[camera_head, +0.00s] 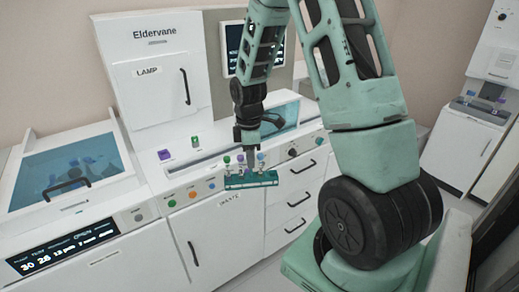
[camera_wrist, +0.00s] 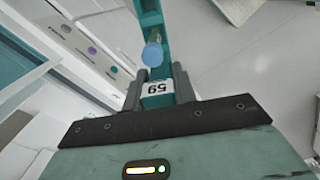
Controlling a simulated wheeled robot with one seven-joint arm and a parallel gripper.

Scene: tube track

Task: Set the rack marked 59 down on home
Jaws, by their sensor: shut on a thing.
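The teal rack (camera_head: 252,181) hangs in front of the white machine, held by my gripper (camera_head: 248,160). A white label there (camera_wrist: 158,88) reads 59, upside down. A blue tube cap (camera_wrist: 152,54) shows just beyond the label. I see no readable mark saying home.
The white machine marked Eldervane (camera_head: 155,80) stands behind the rack, with a clear-lidded bay (camera_head: 65,170) at left and drawers (camera_head: 290,195) at right. Another white unit (camera_head: 480,125) stands at far right. Open floor (camera_wrist: 235,65) shows in the wrist view.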

